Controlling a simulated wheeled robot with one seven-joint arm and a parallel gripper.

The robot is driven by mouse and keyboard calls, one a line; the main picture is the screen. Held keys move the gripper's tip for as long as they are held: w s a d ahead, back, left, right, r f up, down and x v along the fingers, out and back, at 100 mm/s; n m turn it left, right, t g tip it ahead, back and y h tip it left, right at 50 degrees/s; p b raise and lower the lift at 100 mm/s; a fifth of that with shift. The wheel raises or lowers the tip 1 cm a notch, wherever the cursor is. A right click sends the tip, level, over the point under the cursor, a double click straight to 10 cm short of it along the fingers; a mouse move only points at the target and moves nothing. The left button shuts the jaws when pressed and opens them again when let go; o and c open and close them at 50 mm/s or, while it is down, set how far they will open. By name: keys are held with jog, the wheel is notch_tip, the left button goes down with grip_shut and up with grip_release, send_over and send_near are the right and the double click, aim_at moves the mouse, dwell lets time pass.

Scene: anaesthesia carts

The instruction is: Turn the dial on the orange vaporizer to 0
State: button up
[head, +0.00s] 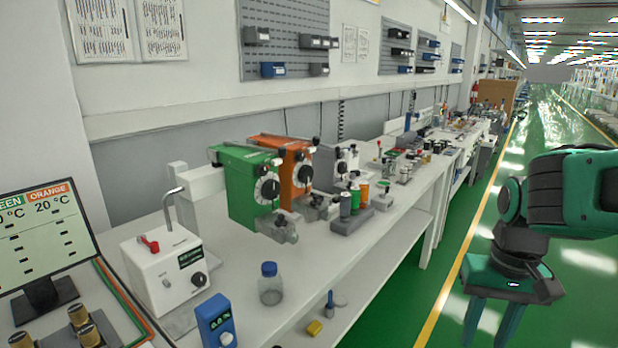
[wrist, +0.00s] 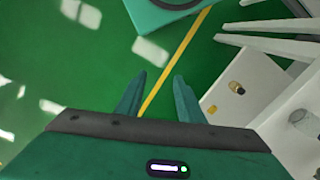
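The orange vaporizer (head: 288,158) stands on the white bench, just behind and to the right of the green vaporizer (head: 240,190). Its round dial (head: 304,174), with a dark centre and pale scale, faces the aisle. The dial's setting is too small to read. The green vaporizer carries a similar dial (head: 268,189) and hides part of the orange body. My gripper (head: 488,322) hangs over the green floor to the right of the bench, well away from the vaporizers. In the wrist view its fingers (wrist: 157,98) are apart with nothing between them. The vaporizers are not visible in the wrist view.
A white device (head: 165,268) with a bent metal tube, a blue-capped bottle (head: 270,288) and a blue meter (head: 216,322) stand at the near left. A grey rack of vials (head: 352,218) sits right of the vaporizers. The aisle floor (head: 545,130) is clear.

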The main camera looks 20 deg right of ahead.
jog(key=o, duration=0.5)
jog(key=shift+s+r, duration=0.2)
jog(key=shift+s, duration=0.05)
jog(key=n+t+y, duration=0.4)
jog(key=n+t, duration=1)
jog(key=n, duration=0.5)
send_near(308, 175)
jog(key=x, duration=0.8)
